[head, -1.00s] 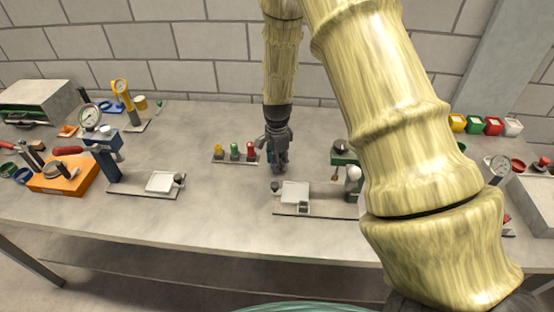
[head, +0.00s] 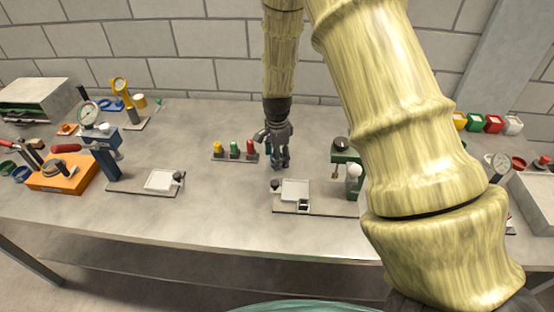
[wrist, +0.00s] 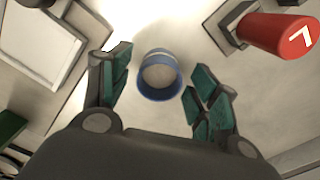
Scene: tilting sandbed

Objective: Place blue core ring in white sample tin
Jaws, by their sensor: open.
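The blue core ring (wrist: 158,94) lies on the grey surface in the wrist view, its round opening facing the camera. My gripper (wrist: 158,74) is open, with one finger on each side of the ring and a visible gap to each. In the head view my gripper (head: 279,162) points down over the bench, behind the middle plate, and the ring there is hidden or too small to tell. A small white open container (head: 513,126), possibly the white sample tin, stands at the right end of a coloured row at the back right.
Red (head: 493,124), green (head: 475,123) and yellow containers stand beside the white one. A rack of yellow, green and red pegs (head: 234,151) is close left of my gripper. A plate with a white pad (head: 295,190) is in front; a green device (head: 345,158) stands right.

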